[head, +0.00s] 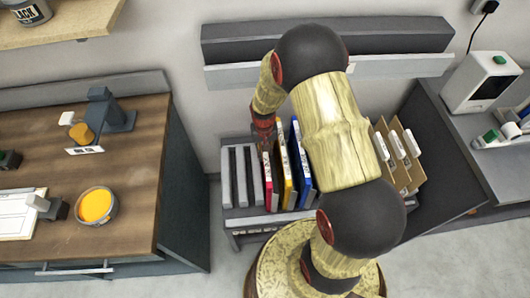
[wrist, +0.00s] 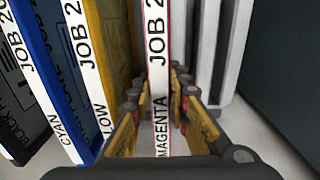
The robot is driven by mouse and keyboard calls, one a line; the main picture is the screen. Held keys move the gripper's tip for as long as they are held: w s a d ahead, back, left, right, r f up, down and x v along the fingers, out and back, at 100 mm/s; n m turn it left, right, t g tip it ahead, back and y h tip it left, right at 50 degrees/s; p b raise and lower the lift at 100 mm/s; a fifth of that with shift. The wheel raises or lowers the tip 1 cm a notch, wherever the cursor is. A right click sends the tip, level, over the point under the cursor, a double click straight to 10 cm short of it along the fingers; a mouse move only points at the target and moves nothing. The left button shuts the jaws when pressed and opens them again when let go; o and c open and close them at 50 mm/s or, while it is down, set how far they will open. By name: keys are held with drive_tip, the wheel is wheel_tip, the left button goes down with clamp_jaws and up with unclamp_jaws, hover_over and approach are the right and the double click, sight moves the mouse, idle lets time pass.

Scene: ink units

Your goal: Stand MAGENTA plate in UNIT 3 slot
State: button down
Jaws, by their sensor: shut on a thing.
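The magenta plate (head: 267,180) stands upright in the grey rack (head: 275,220), left of the yellow and blue plates in the head view. In the wrist view the magenta plate (wrist: 157,45) shows its white edge, marked MAGENTA and JOB, the rest of the number cut off. My gripper (head: 264,135) is at its upper end. In the wrist view my gripper (wrist: 158,90) has one finger on each side of the plate and is shut on it. I cannot make out a slot marked UNIT 3; my arm hides part of the rack.
Yellow plate (head: 285,175) and blue plate (head: 302,165) stand close beside it; grey dividers (head: 240,178) are on its other side. Brown folders (head: 402,150) stand right of my arm. A wooden bench (head: 130,140) at left holds an orange-yellow ink tin (head: 96,206).

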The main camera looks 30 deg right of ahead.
drive_tip(key=c, duration=1.7)
unclamp_jaws()
drive_tip(key=shift+f, duration=0.1)
drive_tip(key=shift+c, duration=0.2)
drive_tip(key=shift+o, duration=0.6)
wheel_tip(320, 180, up, 12)
drive_tip(key=shift+a, duration=0.1)
wheel_tip(320, 180, up, 5)
drive_tip(key=p, duration=0.3)
drive_tip(key=shift+p, duration=0.4)
